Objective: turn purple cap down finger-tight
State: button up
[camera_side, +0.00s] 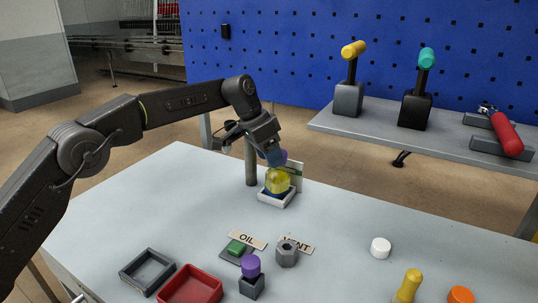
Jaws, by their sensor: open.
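A purple cap (284,156) shows partly behind my gripper, at the top of a clear yellow container (278,182). The container stands in a white square holder (284,201) on the table. My gripper (275,160) points down at the cap with its jaws open; its fingers hide much of the cap. I cannot tell whether the fingers touch it, or how the cap sits on the container. A second purple piece (250,265) stands on a small dark block (252,287) near the front, away from my gripper.
A dark post (251,162) stands just left of the container, and a small green-and-white panel (296,173) is behind it. A grey frame (147,270), red tray (190,287), hex nut (287,252) and white cap (381,248) lie nearer the front. The table's right middle is mostly clear.

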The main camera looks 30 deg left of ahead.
jog(key=m, duration=0.1)
jog(key=w+a+m, duration=0.1)
jog(key=m, duration=0.1)
jog(key=shift+f+t, duration=0.1)
jog(key=shift+t, duration=0.3)
jog(key=shift+s+d+n+y, duration=0.15)
jog(key=shift+n+y, duration=0.25)
jog(key=shift+n, duration=0.3)
jog(key=shift+d+f+n+t, duration=0.15)
jog(key=shift+n+t, duration=0.25)
jog(key=shift+n, duration=0.5)
jog(key=shift+d, duration=0.1)
